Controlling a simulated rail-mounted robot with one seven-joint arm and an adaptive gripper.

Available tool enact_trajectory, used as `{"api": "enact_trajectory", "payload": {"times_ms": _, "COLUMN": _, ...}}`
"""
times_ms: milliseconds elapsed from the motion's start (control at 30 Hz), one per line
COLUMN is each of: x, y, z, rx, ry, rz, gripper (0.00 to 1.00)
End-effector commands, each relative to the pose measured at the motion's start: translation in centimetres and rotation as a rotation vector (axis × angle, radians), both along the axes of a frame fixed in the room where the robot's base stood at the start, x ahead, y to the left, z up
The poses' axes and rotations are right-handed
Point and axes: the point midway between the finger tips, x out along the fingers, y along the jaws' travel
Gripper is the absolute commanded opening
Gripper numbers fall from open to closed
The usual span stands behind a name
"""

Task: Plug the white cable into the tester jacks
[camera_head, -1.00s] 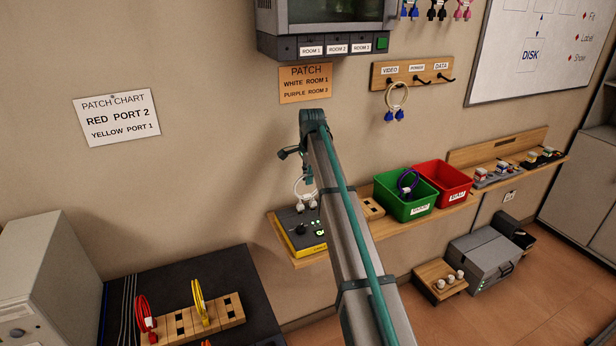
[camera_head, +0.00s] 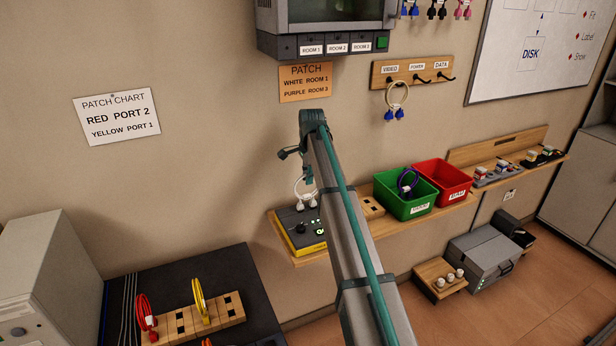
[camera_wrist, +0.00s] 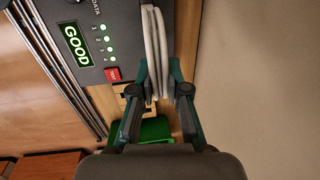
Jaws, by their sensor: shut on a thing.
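The tester (camera_head: 301,240), dark-topped with a yellow side, sits on the wooden wall shelf below my gripper (camera_head: 308,178). The white cable (camera_head: 297,187) is a loop with its two white plugs at the tester's back edge; I cannot see how deep they sit. In the wrist view my gripper (camera_wrist: 159,93) is shut on the white cable (camera_wrist: 152,40), with its strands between the fingers. The tester (camera_wrist: 130,40) there shows a lit GOOD display, several lit green lights and a red button. The jacks are hidden.
A wooden socket block (camera_head: 372,208), a green bin (camera_head: 409,211) with a purple cable (camera_head: 407,184), and a red bin (camera_head: 452,183) stand right of the tester. The wall is close behind. An orange patch card (camera_head: 305,82) hangs above.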

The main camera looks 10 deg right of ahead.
Motion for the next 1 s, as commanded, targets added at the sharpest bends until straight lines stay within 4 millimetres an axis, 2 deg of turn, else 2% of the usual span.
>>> {"api": "enact_trajectory", "payload": {"times_ms": 1000, "x": 0.01, "y": 0.0, "z": -0.56, "rx": -0.001, "ry": 0.003, "rz": 0.001, "gripper": 0.0}}
